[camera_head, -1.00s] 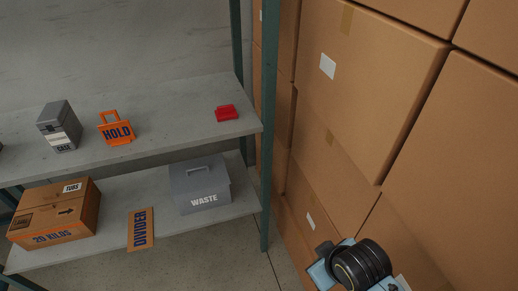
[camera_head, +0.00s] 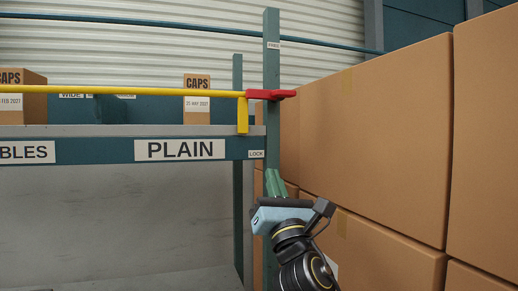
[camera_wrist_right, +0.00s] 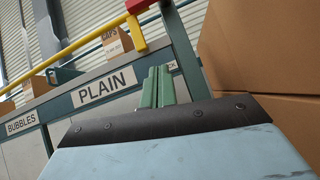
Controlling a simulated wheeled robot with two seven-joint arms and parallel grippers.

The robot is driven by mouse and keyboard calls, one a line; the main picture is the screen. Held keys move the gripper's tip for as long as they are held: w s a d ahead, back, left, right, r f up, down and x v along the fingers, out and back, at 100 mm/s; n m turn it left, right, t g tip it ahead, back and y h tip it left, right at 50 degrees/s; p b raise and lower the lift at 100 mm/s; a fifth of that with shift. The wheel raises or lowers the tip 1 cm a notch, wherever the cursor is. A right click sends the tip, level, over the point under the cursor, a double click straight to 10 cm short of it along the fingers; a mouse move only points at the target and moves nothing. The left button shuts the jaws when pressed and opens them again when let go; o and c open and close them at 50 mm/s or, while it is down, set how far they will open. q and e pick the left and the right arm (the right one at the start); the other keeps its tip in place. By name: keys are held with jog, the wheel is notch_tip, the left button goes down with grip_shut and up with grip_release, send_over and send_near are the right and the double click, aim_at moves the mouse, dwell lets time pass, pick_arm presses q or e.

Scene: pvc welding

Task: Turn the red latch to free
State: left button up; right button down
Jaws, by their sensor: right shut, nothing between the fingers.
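The red latch (camera_head: 272,94) sits at the right end of a yellow bar (camera_head: 120,92), against the green rack post, and lies sideways with its tip pointing right. It also shows at the top of the right wrist view (camera_wrist_right: 138,5). My right gripper (camera_head: 273,174) is below the latch, in front of the post and apart from the latch. Its green fingers are together and empty, pointing up; they show in the right wrist view too (camera_wrist_right: 158,72). My left gripper is out of view.
The rack's upper beam carries PLAIN (camera_head: 180,149) and LOCK (camera_head: 256,154) labels. A small CAPS box (camera_head: 197,100) stands behind the yellow bar. Large cardboard boxes (camera_head: 370,150) stand close on the right of the post.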

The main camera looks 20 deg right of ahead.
aim_at(269, 95)
jog(key=r+n, duration=0.1)
jog(key=r+n+y, duration=0.1)
jog(key=a+r+n+t+y, duration=0.1)
jog(key=shift+s+r, duration=0.2)
jog(key=shift+s, duration=0.05)
